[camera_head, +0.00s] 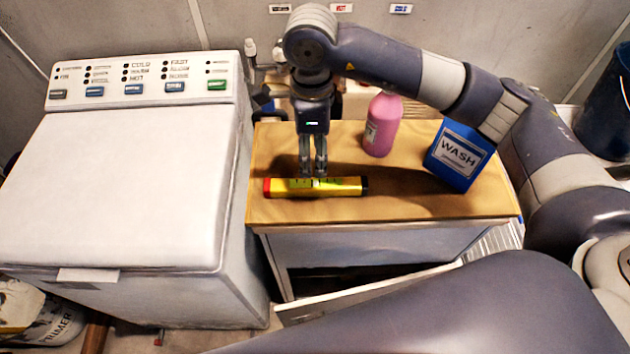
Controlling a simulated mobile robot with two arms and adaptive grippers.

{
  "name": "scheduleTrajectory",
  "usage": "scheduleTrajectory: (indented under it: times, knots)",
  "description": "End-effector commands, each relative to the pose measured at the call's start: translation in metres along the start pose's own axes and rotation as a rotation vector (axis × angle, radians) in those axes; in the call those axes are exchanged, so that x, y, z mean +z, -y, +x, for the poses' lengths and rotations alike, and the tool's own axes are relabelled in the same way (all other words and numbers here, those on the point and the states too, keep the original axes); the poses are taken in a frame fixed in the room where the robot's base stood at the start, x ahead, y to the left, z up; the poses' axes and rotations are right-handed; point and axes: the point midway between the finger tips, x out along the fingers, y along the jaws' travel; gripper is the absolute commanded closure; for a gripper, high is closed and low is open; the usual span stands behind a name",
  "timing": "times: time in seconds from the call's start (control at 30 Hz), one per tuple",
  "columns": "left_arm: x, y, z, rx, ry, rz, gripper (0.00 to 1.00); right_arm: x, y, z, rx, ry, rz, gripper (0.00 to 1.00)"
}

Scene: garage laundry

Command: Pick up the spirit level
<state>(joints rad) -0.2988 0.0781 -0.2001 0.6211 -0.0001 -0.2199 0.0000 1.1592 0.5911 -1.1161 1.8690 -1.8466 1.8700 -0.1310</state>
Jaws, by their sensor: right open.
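The yellow spirit level (342,187) lies flat on the wooden top of a small cabinet. It has a red left end, a dark right end and a greenish vial area. My right gripper (313,174) points down at the level's left half, with its fingertips just behind or above its far edge. The fingers look close together but open. I cannot tell whether they touch the level, and nothing shows held. My left gripper is not in view.
A pink bottle (382,125) and a blue WASH box (459,155) stand on the wooden top (400,208), right of the level. A white washing machine (120,190) stands directly left. The top's front strip is clear. A dark bin (606,110) is far right.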

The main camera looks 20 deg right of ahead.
Motion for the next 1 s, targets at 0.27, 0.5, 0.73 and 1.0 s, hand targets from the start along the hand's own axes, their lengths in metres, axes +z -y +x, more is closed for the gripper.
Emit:
scheduleTrajectory:
  times: [0.27,0.5,0.73,1.0]
  knots:
    - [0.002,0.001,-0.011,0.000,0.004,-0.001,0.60,0.000,-0.002,0.037,0.005,0.001,-0.001,0.48]
    - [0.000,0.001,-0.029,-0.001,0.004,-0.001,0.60,-0.002,-0.008,0.058,0.009,0.000,-0.001,0.48]
    - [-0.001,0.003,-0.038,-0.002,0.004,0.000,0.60,-0.001,-0.009,0.089,0.005,0.003,-0.001,0.48]
    - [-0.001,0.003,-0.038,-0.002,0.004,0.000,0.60,-0.001,-0.009,0.093,0.004,0.004,-0.002,0.48]
